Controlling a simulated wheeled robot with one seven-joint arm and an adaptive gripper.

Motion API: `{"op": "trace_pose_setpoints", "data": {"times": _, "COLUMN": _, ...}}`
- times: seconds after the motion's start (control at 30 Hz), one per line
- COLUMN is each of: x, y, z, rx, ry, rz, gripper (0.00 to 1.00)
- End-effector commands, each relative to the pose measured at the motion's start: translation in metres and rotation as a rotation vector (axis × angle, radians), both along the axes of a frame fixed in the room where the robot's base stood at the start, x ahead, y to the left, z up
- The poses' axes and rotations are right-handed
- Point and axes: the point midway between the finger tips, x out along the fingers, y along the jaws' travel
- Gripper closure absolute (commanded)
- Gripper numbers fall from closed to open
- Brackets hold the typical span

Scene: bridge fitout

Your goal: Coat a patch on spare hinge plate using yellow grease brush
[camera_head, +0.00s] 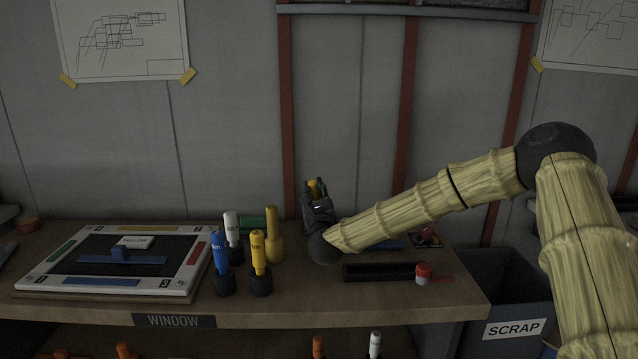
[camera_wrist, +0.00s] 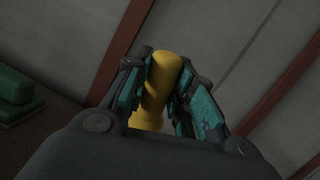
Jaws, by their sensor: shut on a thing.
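My gripper (camera_head: 316,190) is raised above the back of the bench, in front of the wall. It is shut on a yellow grease brush (camera_head: 317,187), whose rounded yellow handle (camera_wrist: 165,80) stands between the teal finger pads in the wrist view. No lettering shows on it, and its lower end is hidden. I cannot tell for sure which thing is the spare hinge plate. A flat blue piece (camera_head: 390,245) lies behind my forearm and is partly hidden.
White (camera_head: 232,228), blue (camera_head: 220,252) and two yellow (camera_head: 258,253) handled tools stand left of my gripper, near a green block (camera_head: 250,216). A framed board (camera_head: 50,268) lies far left. A black bar (camera_head: 380,272) and red-capped item (camera_head: 423,272) lie right. A scrap bin (camera_head: 505,285) stands beyond.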

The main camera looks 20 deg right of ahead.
Motion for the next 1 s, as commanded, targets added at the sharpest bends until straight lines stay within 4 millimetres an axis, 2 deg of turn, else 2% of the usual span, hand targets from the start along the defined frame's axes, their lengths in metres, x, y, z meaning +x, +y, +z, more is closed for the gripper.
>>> {"op": "trace_pose_setpoints", "data": {"times": 0.1, "x": 0.001, "y": 0.003, "z": 0.012, "rx": 0.0, "ry": 0.0, "rz": 0.003, "gripper": 0.99}}
{"op": "trace_pose_setpoints", "data": {"times": 0.3, "x": 0.002, "y": 0.007, "z": 0.024, "rx": 0.001, "ry": 0.001, "rz": 0.007, "gripper": 0.99}}
{"op": "trace_pose_setpoints", "data": {"times": 1.0, "x": 0.002, "y": 0.008, "z": 0.025, "rx": -0.001, "ry": 0.001, "rz": 0.008, "gripper": 0.99}}
